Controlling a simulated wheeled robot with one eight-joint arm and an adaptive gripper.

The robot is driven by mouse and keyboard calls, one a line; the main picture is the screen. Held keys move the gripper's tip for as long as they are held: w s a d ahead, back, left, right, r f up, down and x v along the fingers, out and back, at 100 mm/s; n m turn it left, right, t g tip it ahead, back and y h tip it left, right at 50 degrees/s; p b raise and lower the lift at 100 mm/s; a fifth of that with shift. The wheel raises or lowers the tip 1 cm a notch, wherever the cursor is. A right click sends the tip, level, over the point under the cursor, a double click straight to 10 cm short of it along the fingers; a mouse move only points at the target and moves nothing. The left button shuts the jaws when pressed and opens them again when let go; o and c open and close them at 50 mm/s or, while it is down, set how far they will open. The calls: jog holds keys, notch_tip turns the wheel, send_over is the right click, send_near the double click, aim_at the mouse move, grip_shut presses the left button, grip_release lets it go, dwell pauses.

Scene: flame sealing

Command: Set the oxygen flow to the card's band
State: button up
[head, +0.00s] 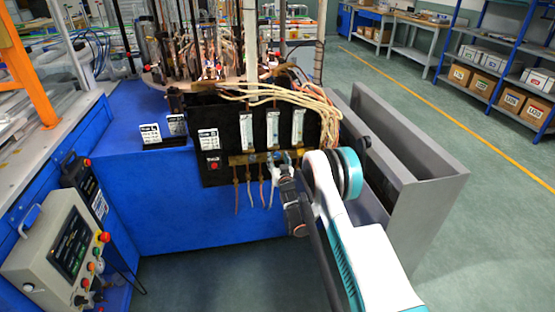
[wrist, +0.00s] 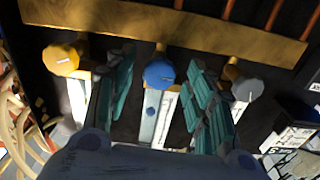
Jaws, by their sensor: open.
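Three flowmeter tubes, left (head: 246,130), middle (head: 272,129) and right (head: 297,126), stand upright on a black panel. Their readings are too small to make out. In the wrist view a yellow knob (wrist: 62,60), a blue knob (wrist: 159,74) and a grey knob (wrist: 246,88) sit in a row. Which one is for oxygen cannot be read. My gripper (wrist: 159,80) is open, with its teal fingers on either side of the blue knob and gaps showing. It also shows in the head view at the panel's lower edge (head: 284,165). White cards (head: 150,133) stand left of the panel, too small to read.
A brass bar (head: 240,160) with thin hoses below runs along the panel's bottom. Pale cables (head: 290,95) hang above the tubes. A labelled red button (head: 213,165) is at the panel's left. A grey open-topped bin (head: 425,185) stands close on the right.

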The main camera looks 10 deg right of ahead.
jog(key=c, duration=1.1)
jog(key=shift+o, duration=0.2)
jog(key=shift+n, duration=0.3)
jog(key=n, duration=1)
jog(key=o, duration=1.1)
jog(key=shift+c, duration=0.2)
